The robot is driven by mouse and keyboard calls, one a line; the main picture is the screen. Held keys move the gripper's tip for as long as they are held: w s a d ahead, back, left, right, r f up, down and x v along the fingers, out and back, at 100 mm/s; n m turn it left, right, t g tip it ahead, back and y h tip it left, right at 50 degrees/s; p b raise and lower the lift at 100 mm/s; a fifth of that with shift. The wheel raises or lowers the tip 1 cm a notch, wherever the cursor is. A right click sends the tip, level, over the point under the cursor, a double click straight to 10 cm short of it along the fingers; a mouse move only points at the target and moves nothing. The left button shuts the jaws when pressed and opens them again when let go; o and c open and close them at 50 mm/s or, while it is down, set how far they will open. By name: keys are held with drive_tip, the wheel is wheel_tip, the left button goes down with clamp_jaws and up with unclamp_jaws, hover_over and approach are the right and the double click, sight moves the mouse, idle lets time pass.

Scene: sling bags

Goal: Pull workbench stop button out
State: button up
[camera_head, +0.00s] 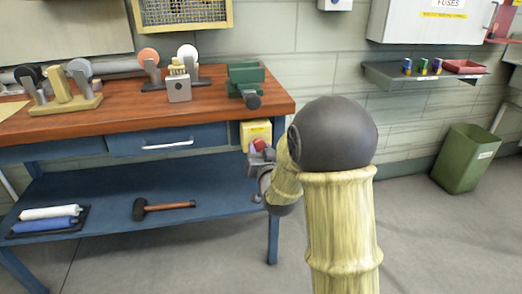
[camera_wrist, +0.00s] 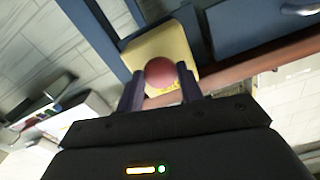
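The stop button is a round red knob (camera_wrist: 160,73) on a yellow box (camera_wrist: 168,42), with yellow also showing under its rim. In the head view the yellow box (camera_head: 256,131) is fixed at the right end of the workbench, just below the wooden top, and the red knob (camera_head: 259,145) is partly hidden by my gripper (camera_head: 258,158). In the wrist view my gripper (camera_wrist: 161,88) has one dark finger on each side of the knob, with very little gap. I cannot tell whether the fingers press on it.
The workbench top (camera_head: 130,118) stands left of my arm and carries tools and a green vise (camera_head: 246,80). A blue drawer (camera_head: 150,141) is below. A mallet (camera_head: 160,207) lies on the lower shelf. A green bin (camera_head: 466,158) stands at the right; the floor between is clear.

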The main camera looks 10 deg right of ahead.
drive_tip(key=shift+a, duration=0.15)
clamp_jaws()
drive_tip(key=shift+s+f+b, duration=0.15)
drive_tip(key=shift+s+b, duration=0.05)
drive_tip(key=shift+b, duration=0.1)
drive_tip(key=shift+s, duration=0.75)
drive_tip(key=o, duration=1.1)
unclamp_jaws()
drive_tip(key=shift+s, duration=0.1)
